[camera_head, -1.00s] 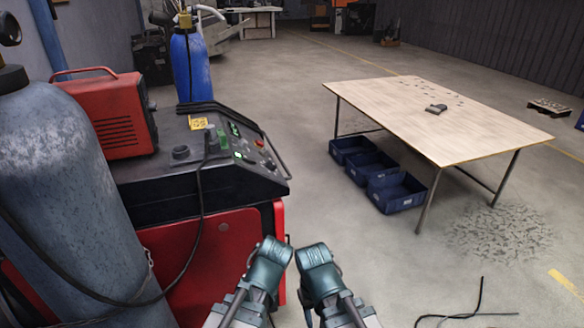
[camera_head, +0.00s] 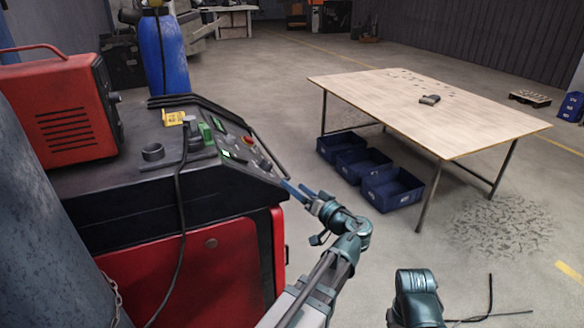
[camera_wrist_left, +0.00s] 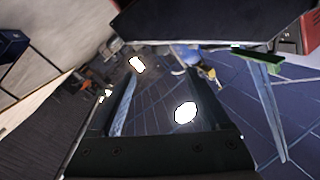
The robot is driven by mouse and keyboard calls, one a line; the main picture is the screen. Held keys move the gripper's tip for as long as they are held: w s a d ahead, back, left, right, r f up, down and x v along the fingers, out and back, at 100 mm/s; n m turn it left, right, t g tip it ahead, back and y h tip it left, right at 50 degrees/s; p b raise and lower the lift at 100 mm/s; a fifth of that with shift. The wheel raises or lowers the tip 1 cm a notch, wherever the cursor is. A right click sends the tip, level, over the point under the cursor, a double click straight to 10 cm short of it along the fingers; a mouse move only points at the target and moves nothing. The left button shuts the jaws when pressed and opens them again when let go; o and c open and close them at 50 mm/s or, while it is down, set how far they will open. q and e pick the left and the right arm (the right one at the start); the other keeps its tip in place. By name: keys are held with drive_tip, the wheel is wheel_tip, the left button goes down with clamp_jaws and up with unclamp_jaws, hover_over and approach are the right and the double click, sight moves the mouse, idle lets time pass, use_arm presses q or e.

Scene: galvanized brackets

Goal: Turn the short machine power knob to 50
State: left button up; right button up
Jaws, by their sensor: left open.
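The red and black machine (camera_head: 190,250) stands at the left in the head view, with a sloped black control panel on top. A short, round black knob (camera_head: 152,152) sits on the panel's left part. A taller dark knob or lever (camera_head: 190,138) stands near green displays, and a red knob (camera_head: 247,140) is at the right. I cannot read any setting. My left gripper (camera_head: 297,188) is open and empty, just right of the panel's front right corner, apart from the knobs. Its fingers also show in the left wrist view (camera_wrist_left: 160,85). My right gripper is out of view.
A red box-shaped unit (camera_head: 62,108) and a blue cylinder (camera_head: 162,52) stand beside the panel. A black cable hangs over the machine's front. A wooden table (camera_head: 450,125) stands right, with blue bins (camera_head: 392,190) by it. Floor between is clear.

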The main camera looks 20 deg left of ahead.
sight(270, 167)
use_arm(q)
drive_tip(key=shift+w+r, duration=0.1)
drive_tip(key=x, duration=1.3)
drive_tip(key=shift+w+a, duration=0.15)
drive_tip(key=shift+a, duration=0.2)
clamp_jaws()
